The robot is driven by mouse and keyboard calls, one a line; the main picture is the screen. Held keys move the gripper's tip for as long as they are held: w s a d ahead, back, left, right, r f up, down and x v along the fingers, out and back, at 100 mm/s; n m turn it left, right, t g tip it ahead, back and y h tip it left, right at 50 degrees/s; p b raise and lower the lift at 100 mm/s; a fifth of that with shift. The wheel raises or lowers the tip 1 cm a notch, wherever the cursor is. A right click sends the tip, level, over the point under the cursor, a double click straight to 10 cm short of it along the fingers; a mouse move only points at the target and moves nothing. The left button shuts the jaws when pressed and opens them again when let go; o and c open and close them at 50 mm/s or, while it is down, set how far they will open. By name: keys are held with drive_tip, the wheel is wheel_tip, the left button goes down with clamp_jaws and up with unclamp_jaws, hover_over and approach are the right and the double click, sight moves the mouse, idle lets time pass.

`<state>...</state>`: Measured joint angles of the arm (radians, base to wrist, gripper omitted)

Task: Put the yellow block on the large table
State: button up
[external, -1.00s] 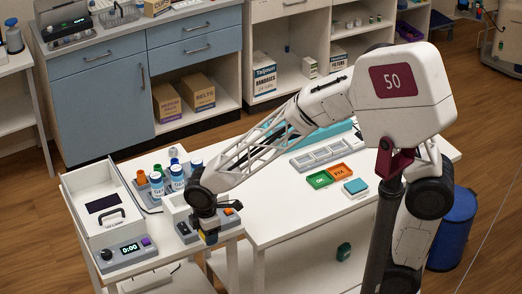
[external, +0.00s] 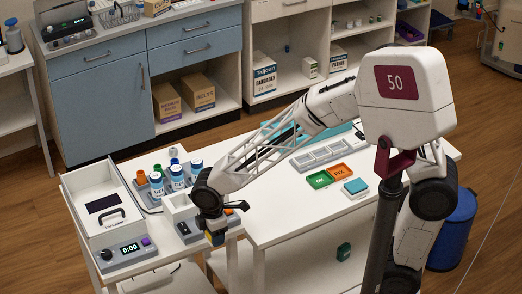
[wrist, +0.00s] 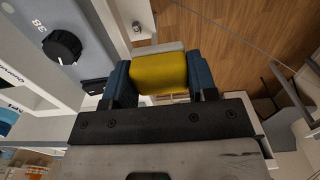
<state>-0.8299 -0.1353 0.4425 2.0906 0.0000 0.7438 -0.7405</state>
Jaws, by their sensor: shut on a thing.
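The yellow block (wrist: 159,73) is between the two blue fingers of my gripper (wrist: 160,82) in the wrist view, and the gripper is shut on it. In the external view my gripper (external: 215,238) hangs at the right edge of the small cart, by the gap to the large table. Only a bit of yellow shows there between the fingers. The large table (external: 285,220) is white and stands just to the right of the gripper.
On the large table are a grey divided tray (external: 320,155), a green tray (external: 320,179), an orange tray (external: 341,171) and a teal-topped box (external: 355,187). The table's front left is clear. The cart holds a white box (external: 100,212), a timer device (external: 128,251) and several bottles (external: 177,177).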

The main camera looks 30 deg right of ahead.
wheel_tip(320, 180, up, 6)
drive_tip(key=shift+f, duration=0.25)
drive_tip(key=s+d+m, duration=0.2)
drive_tip(key=d+m, duration=0.5)
drive_tip(key=d, duration=1.1)
drive_tip(key=s+d+m, duration=0.2)
drive_tip(key=d+m, duration=0.5)
drive_tip(key=d, duration=1)
wheel_tip(320, 180, down, 13)
drive_tip(key=shift+w+f, duration=0.15)
drive_tip(key=shift+w, duration=0.1)
hover_over(284, 212)
drive_tip(key=shift+w+f, duration=0.1)
drive_tip(key=shift+f, duration=0.6)
drive_tip(key=shift+f, duration=1.75)
